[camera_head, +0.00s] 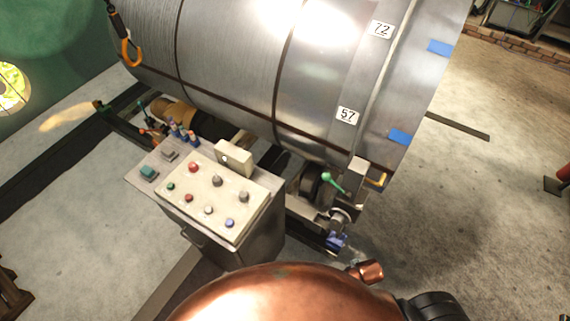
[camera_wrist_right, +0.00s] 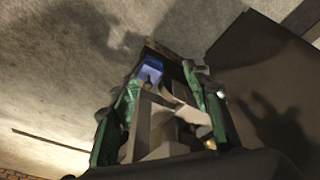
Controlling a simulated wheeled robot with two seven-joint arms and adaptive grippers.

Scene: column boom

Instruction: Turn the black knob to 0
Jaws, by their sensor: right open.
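A control panel (camera_head: 212,203) with a pale, tilted face stands below the large metal drum in the head view. Two dark grey to black knobs are on it, one near the upper middle (camera_head: 217,181) and one near the right edge (camera_head: 243,197). I cannot read any marks or tell where either knob points. My right gripper (camera_wrist_right: 160,78) shows in the right wrist view with its green-sided fingers apart and nothing clearly between them. No knob can be made out there.
The panel also has red, green, white and blue buttons and a small raised box (camera_head: 234,158). The metal drum (camera_head: 230,60) fills the space behind. Concrete floor (camera_head: 450,200) is open farther right.

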